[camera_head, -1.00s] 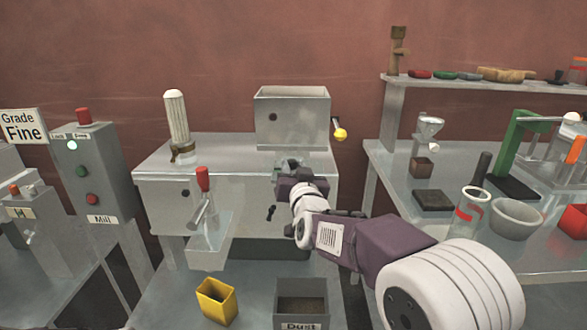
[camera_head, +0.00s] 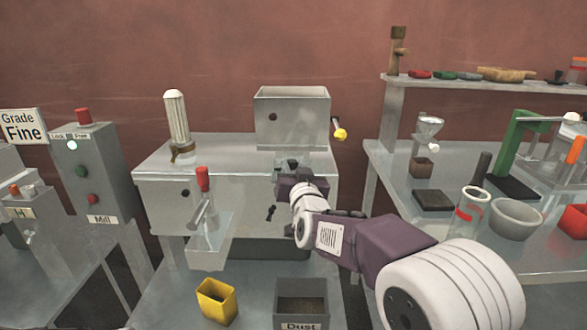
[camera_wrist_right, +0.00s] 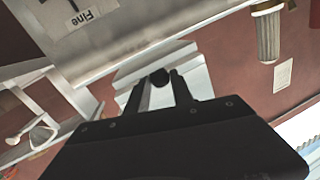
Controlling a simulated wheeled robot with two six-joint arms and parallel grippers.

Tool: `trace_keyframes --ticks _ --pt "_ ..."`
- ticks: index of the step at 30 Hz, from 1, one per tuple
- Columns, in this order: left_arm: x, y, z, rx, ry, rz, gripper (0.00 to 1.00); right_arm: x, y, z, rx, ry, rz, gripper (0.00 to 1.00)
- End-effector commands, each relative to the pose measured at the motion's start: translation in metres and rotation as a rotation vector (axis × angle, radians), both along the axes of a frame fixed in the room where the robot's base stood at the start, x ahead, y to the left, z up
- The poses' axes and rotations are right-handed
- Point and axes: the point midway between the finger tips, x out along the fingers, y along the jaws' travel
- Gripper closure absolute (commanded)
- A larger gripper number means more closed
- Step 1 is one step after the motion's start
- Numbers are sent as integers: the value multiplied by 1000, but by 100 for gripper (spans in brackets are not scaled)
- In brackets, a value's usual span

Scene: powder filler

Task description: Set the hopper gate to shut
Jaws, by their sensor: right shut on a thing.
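The grey hopper (camera_head: 292,122) stands on top of the metal machine cabinet (camera_head: 235,145). A lever with a yellow ball knob (camera_head: 340,134) sticks out at its right side. My right gripper (camera_head: 291,165) is at the cabinet's front just below the hopper. In the right wrist view my right gripper (camera_wrist_right: 160,90) is shut on a dark round knob (camera_wrist_right: 160,76), with a pale stepped metal part (camera_wrist_right: 190,70) behind it. In the head view my gripper hides the knob, and I cannot tell how far the gate is open. My left gripper is not in view.
A red-handled spout (camera_head: 204,215) juts from the cabinet front, left of my right arm. A yellow cup (camera_head: 217,302) and a Dust bin (camera_head: 301,300) stand below. The Mill control box (camera_head: 92,175) is at left, and a bench with glassware (camera_head: 471,212) is at right.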

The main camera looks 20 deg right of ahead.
Motion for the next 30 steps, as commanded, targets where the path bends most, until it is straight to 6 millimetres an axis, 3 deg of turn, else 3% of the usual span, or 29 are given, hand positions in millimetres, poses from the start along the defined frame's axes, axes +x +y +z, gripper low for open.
trace_keyframes --ticks 6,14,22,23,24,25,30 --pt "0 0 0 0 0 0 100 1 0 -1 0 1 0 100" --pt "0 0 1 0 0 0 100 31 -9 0 -1 0 0 100" --pt "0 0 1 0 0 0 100 32 -9 1 0 -2 0 100" --pt "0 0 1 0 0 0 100 32 -9 1 0 -3 -1 66" --pt "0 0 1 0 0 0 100 32 -9 1 0 -3 -1 55" --pt "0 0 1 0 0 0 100 32 -9 1 0 -3 -1 50" --pt "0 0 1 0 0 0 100 31 -9 0 0 -1 0 50"
